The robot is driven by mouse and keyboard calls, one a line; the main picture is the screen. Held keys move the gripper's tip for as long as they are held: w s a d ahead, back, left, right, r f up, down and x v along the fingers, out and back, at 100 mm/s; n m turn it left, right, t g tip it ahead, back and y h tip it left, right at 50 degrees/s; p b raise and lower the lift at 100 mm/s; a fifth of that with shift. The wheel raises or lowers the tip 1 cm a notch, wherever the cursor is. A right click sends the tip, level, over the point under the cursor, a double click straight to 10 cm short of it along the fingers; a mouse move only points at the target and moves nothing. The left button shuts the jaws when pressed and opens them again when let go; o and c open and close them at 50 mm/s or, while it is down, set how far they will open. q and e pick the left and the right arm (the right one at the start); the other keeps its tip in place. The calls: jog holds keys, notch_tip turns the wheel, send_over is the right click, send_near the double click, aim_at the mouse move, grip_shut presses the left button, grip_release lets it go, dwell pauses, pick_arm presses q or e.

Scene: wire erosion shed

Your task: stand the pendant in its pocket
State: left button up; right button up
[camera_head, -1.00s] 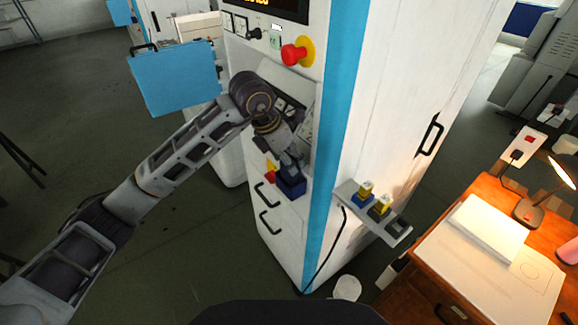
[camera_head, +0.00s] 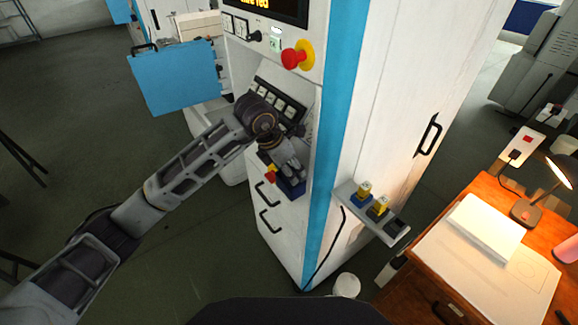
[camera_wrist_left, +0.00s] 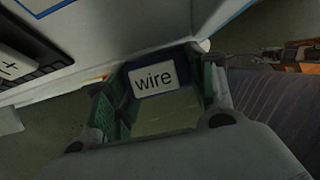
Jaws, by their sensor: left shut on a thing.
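My left gripper (camera_head: 289,172) is in front of the white machine, pointing down beside its sloped button panel. It is shut on a small dark blue thing (camera_head: 292,188), which I take for the pendant; it is largely hidden by the fingers. In the left wrist view the green-padded fingers (camera_wrist_left: 160,100) stand on either side of a white label (camera_wrist_left: 154,78) that reads "wire". The pocket cannot be told apart with certainty. My right gripper is not in view.
The white machine (camera_head: 390,110) has a red stop button (camera_head: 295,57) and black drawer handles (camera_head: 269,222). A small side shelf (camera_head: 372,222) holds two yellow-topped pieces. A wooden desk (camera_head: 490,190) with a lamp stands at the right.

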pick_arm(q)
jog(key=shift+f, duration=0.15)
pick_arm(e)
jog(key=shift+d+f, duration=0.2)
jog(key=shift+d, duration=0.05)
pick_arm(q)
jog(key=o, duration=1.3)
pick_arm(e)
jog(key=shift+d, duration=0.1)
pick_arm(q)
jog(key=shift+r, duration=0.2)
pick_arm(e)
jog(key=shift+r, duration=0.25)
pick_arm(q)
jog(key=b+v, duration=0.1)
jog(key=v, duration=1.1)
jog(key=shift+b, duration=0.3)
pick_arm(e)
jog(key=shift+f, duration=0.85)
